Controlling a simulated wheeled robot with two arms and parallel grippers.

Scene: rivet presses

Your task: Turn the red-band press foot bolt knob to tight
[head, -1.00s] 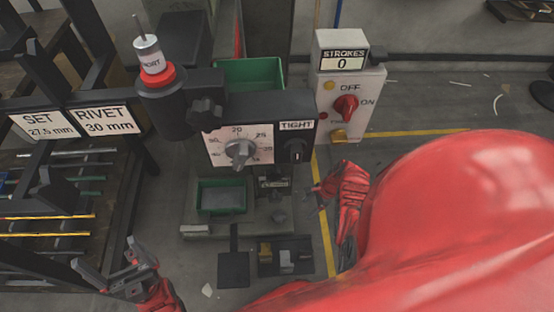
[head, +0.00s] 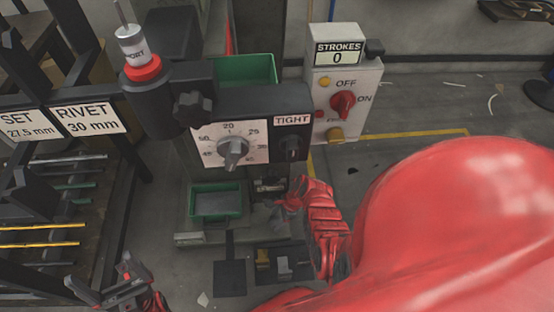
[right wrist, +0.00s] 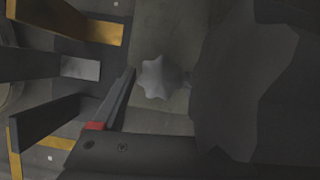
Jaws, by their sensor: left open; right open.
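The press with the red band (head: 143,69) stands in the middle of the head view. Its front carries a dial (head: 232,152) and a dark knob or lever (head: 292,148) under a TIGHT label (head: 292,120). In the right wrist view a grey star-shaped knob (right wrist: 160,77) stands near my right gripper's visible finger, apart from it. A large dark jagged shape (right wrist: 240,80) fills that view's right side; I cannot tell what it is. My right gripper (head: 284,203) is open, low at the press's right side. My left gripper (head: 104,284) is open and empty at lower left.
A white control box (head: 340,100) with a red switch stands right of the press. A green bin (head: 217,203) sits low under the dial. A rack with SET and RIVET signs (head: 88,119) stands at the left. Floor behind the control box is mostly clear.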

